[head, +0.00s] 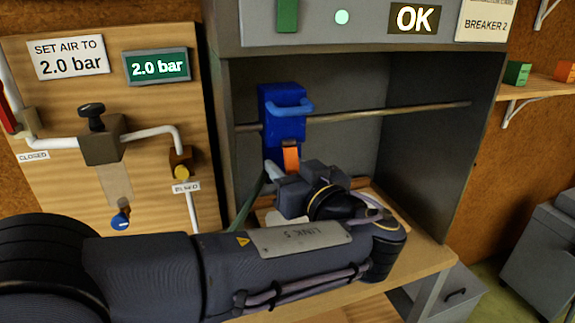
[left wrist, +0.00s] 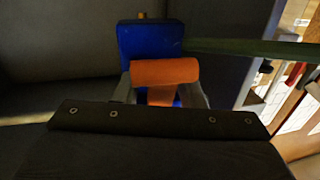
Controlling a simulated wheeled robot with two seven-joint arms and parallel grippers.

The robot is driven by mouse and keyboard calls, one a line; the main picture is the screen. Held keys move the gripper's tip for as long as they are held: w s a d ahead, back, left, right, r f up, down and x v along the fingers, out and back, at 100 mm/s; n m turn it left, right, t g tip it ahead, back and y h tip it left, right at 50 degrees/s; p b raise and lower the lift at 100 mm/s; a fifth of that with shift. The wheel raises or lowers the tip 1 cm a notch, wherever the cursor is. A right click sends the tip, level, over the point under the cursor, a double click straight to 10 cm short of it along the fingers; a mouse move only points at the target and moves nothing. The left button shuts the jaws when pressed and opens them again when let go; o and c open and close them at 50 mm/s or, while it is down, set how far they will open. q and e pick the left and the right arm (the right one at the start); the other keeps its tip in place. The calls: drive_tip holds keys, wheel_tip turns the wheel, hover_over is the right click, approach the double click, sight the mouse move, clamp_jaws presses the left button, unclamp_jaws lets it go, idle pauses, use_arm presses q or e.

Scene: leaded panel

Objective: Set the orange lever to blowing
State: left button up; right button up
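The blue unit (head: 283,112) hangs on a metal rail inside the grey booth and has a light-blue handle on its front. Its orange lever (head: 291,158) shows at the lower front of the unit, its lower end close to my gripper. In the left wrist view the orange lever (left wrist: 165,74) lies in front of the blue body (left wrist: 150,42), between my two grey fingers. My left gripper (left wrist: 162,95) is open, its fingers spread on either side of the lever's narrower stem. Whether a finger touches the lever is unclear. My right gripper is in neither view.
A green hose (head: 247,205) runs down from near the blue unit. The booth's right wall (head: 433,135) and the rail (head: 400,110) bound the space. A wooden air panel (head: 60,185) with valve and pipes stands at the left. An OK sign (head: 414,18) is above.

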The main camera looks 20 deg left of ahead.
use_arm(q)
drive_tip(key=shift+c, duration=0.4)
clamp_jaws()
